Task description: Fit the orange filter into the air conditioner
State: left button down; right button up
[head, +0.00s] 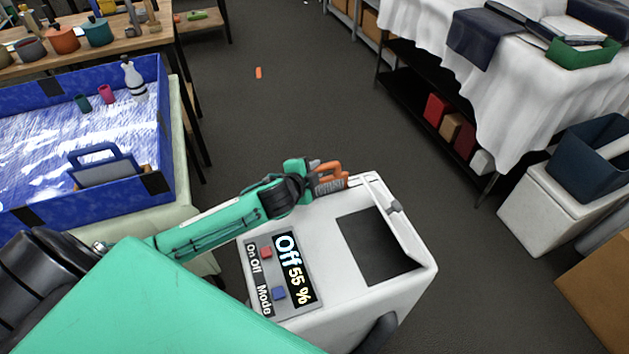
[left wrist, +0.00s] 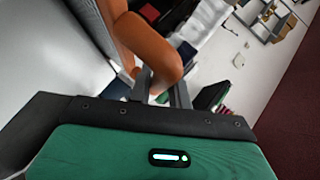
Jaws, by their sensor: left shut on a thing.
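The air conditioner (head: 335,225) is a white box below my left arm. Its top panel reads "Off 55 %", with a red and a blue button. A dark rectangular area (head: 375,247) lies in its top right, and a white flap (head: 408,232) stands raised along that area's right side. My left gripper (head: 322,178) is above the far edge of the unit, shut on the orange filter (head: 334,168). The filter's looped orange part also shows between the fingers in the left wrist view (left wrist: 150,45). The filter is left of and beyond the dark area. My right gripper is not in view.
A blue-walled bin (head: 165,125) on a stand is at the left, with a wooden bench (head: 90,48) behind it. A white-draped table (head: 480,75) is at the back right. A small orange piece (head: 258,73) lies on open grey floor.

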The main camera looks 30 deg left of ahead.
aim_at(317, 190)
pick_arm(q)
notch_tip(317, 190, down, 4)
jog(key=shift+f, duration=0.2)
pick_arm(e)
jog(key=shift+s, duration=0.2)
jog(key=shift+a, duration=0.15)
pick_arm(q)
jog(key=shift+f, duration=0.1)
jog(key=c, duration=1.3)
grip_release()
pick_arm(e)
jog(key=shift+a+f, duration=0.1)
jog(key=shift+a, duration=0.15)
